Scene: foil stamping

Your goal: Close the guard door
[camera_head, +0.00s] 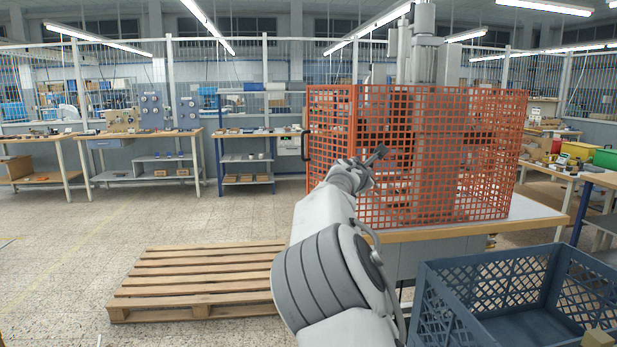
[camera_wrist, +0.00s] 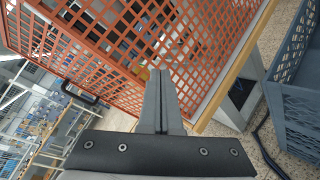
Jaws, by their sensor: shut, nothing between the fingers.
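The orange mesh guard (camera_head: 440,150) stands around the grey press on the worktable. Its left panel (camera_head: 330,120) stands at an angle to the front mesh, with a dark handle (camera_head: 306,146) at its far left edge. I cannot tell how far the door stands open. My gripper (camera_head: 377,154) is shut and empty in front of the front mesh, near the corner. In the wrist view my gripper (camera_wrist: 160,73) points at the orange mesh (camera_wrist: 200,50), and the handle (camera_wrist: 82,93) is to its left. Whether the fingertips touch the mesh is unclear.
A blue crate (camera_head: 445,318) is at the lower right, close to the worktable (camera_head: 540,214). A wooden pallet (camera_head: 200,280) lies on the floor left of my arm. Benches line the back wall. The floor at left is free.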

